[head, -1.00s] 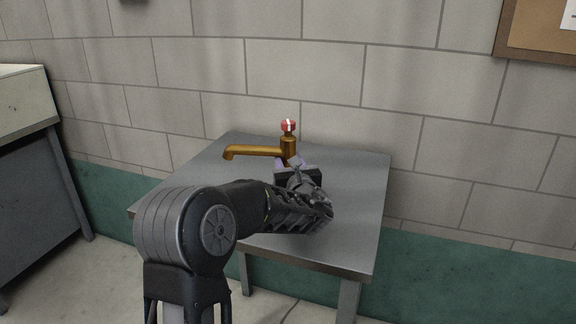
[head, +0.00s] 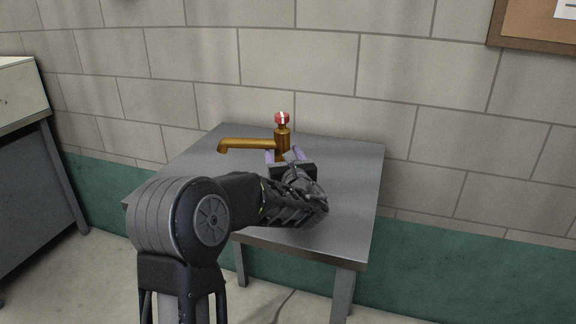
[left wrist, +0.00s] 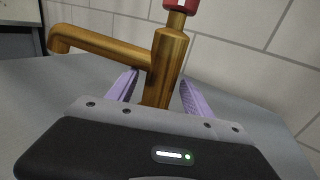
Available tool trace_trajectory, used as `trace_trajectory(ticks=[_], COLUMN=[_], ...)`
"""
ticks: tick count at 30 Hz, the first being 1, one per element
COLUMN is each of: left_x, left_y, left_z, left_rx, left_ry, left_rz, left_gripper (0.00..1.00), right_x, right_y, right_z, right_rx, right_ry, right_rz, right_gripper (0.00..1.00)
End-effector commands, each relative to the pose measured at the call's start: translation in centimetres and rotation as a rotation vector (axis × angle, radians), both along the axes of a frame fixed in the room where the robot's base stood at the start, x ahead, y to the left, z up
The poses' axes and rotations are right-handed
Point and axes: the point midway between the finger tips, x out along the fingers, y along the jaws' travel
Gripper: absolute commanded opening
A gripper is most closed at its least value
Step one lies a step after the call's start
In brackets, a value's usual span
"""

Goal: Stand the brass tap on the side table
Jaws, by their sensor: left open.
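The brass tap (head: 282,140) stands upright on the grey metal side table (head: 350,180), with its red-topped knob up and its spout pointing left. In the left wrist view the tap (left wrist: 167,62) rises between two purple fingers. My left gripper (head: 284,155) is open around the tap's lower body, with a gap visible at the fingers; it also shows in the left wrist view (left wrist: 158,88). The tap's base is hidden behind the gripper body. My right gripper is not in view.
A block wall (head: 300,60) stands close behind the table. A grey cabinet or counter (head: 35,180) is at the far left. The table top is bare around the tap. A cork board (head: 540,25) hangs at upper right.

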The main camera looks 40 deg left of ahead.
Motion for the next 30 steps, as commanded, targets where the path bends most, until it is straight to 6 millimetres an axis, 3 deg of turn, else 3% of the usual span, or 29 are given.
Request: trace_trajectory(ticks=[16,30], left_x=[-6.2,-7.1], left_y=[-7.7,-8.7], left_z=[0.0,0.0], left_rx=[-0.002,0.000], left_ry=[-0.001,0.000], left_rz=[-0.003,-0.001], left_gripper=[0.59,0.59], right_x=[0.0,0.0], right_y=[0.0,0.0], right_z=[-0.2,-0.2], right_rx=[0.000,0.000], right_ry=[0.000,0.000], right_rz=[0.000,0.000], right_gripper=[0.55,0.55])
